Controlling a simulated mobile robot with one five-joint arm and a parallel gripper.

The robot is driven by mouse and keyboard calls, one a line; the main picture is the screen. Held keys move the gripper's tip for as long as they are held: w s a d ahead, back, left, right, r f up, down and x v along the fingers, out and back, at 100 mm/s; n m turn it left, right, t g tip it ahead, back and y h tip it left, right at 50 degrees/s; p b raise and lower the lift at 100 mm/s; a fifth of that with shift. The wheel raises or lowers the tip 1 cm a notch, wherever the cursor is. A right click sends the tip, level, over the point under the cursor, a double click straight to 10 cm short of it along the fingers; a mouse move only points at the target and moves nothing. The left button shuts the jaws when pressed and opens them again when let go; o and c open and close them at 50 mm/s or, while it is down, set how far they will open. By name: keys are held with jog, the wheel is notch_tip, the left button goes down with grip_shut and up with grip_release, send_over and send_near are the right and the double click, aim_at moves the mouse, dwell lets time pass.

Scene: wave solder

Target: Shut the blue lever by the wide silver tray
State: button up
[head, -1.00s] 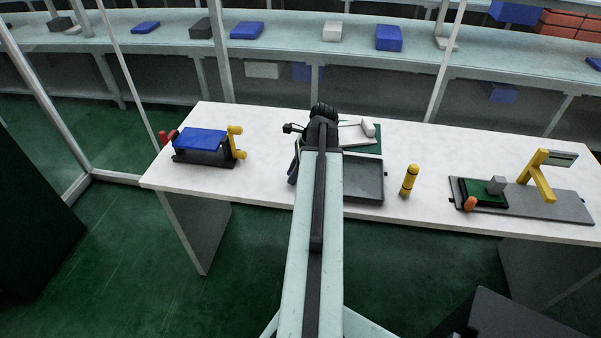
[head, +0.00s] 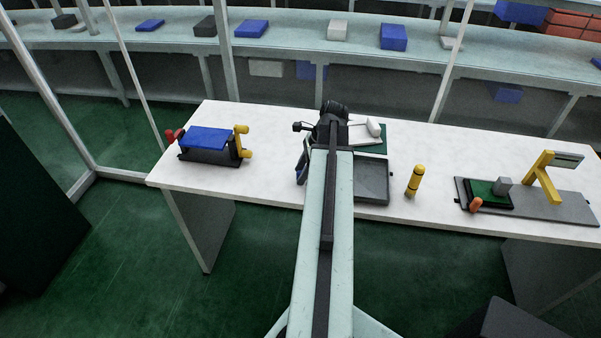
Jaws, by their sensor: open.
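My gripper (head: 331,122) is a dark shape at the far end of my arm, over the middle of the table. Its fingertips are mostly hidden by the arm. A dark grey tray (head: 372,185) lies right of the arm. A wide grey plate (head: 565,208) lies at the table's right end, with a raised yellow lever (head: 544,180) on it.
A black fixture with a blue top (head: 208,139), yellow parts and red knobs stands on the left. A white piece on a green board (head: 371,143) lies behind the tray. A yellow cylinder (head: 414,182) stands right of it. The table is clear between left fixture and arm.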

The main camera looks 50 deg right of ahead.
jog(key=p+v, duration=0.6)
jog(key=v, duration=0.1)
